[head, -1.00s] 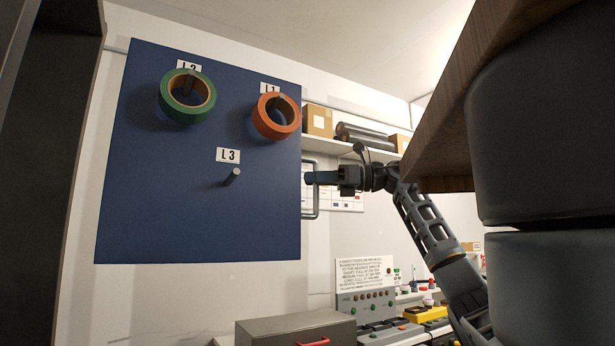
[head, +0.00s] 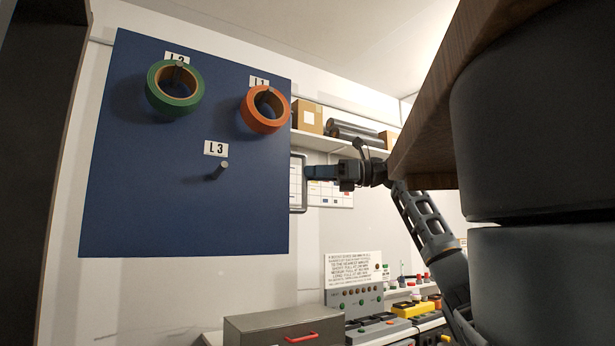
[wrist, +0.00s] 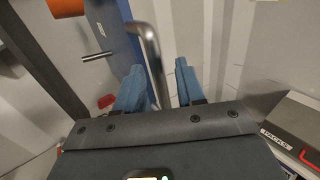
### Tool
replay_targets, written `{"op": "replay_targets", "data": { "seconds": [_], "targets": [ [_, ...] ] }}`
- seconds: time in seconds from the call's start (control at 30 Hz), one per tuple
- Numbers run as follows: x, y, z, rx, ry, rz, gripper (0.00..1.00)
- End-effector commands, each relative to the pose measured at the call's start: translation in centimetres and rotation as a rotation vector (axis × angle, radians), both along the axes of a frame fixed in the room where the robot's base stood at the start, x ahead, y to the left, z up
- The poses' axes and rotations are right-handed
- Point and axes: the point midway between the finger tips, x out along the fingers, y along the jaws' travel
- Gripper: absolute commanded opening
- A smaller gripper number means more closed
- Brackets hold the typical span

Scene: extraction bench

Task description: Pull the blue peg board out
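The blue peg board (head: 150,215) stands upright at the left in the head view, with a metal handle (head: 304,185) on its right edge. A green roll (head: 175,89) hangs at its upper left and an orange roll (head: 265,110) at its upper right. The L3 peg (head: 217,171) is bare. My gripper (head: 307,173) points left at the handle. In the wrist view my gripper (wrist: 159,68) is open, its two blue fingers apart. The handle bar (wrist: 150,50) runs between them, nearer the left finger, with a gap to the right one.
A grey drawer box (head: 275,330) with a red handle stands below the board. A panel with buttons (head: 352,300) and a sign stand beside it. A wall shelf (head: 315,142) holds boxes behind my gripper. A dark upright (head: 35,150) borders the left side.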

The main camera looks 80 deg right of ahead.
Motion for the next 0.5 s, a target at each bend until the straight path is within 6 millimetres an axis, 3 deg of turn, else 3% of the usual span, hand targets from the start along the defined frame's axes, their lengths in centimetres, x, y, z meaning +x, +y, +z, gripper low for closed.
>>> {"op": "replay_targets", "data": {
  "seconds": [0.23, 0.5],
  "targets": [
    [-4.0, -0.7, -0.1, 0.001, 0.0, -0.004, 0.38],
    [-5.5, -0.8, -0.1, 0.001, 0.0, -0.001, 0.38]
  ]
}}
